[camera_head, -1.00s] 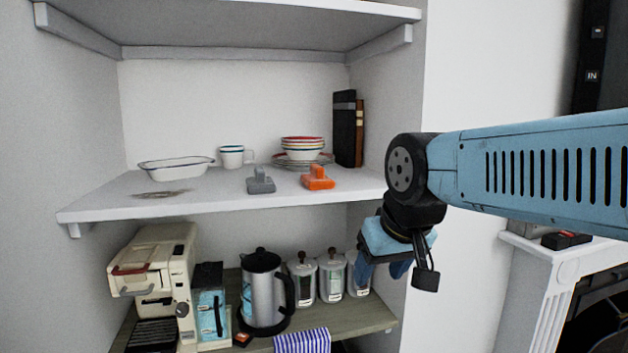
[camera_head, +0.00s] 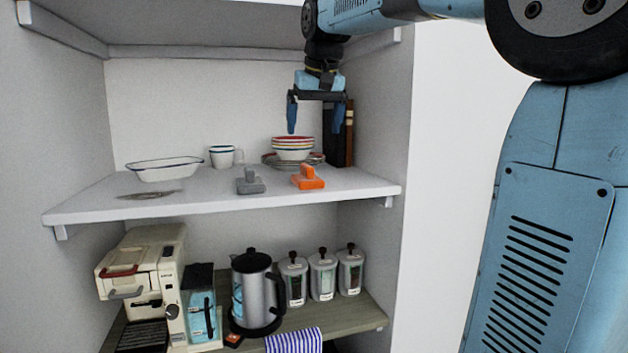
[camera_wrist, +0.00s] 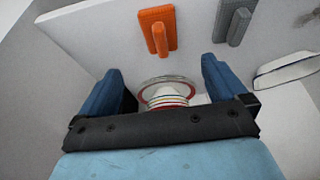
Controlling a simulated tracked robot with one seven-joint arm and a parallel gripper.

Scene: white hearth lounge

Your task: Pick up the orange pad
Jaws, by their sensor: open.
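The orange pad (camera_head: 308,179), a flat block with a raised handle, lies on the upper shelf near its front edge, right of the grey pad. It also shows in the wrist view (camera_wrist: 157,30), at the top middle. My gripper (camera_head: 315,123) points down above the shelf, higher than the pad and apparently farther back, near the stacked bowls. In the wrist view my gripper (camera_wrist: 163,88) has its two blue fingers wide apart with nothing held; bowls and plates show between them.
A similar grey pad (camera_head: 250,181) lies just left. Behind are stacked bowls (camera_head: 293,147) on plates, dark books (camera_head: 336,138), a mug (camera_head: 222,156) and a white dish (camera_head: 163,169). The upper shelf (camera_head: 215,197) has bare room at its front. A kettle (camera_head: 258,295) stands below.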

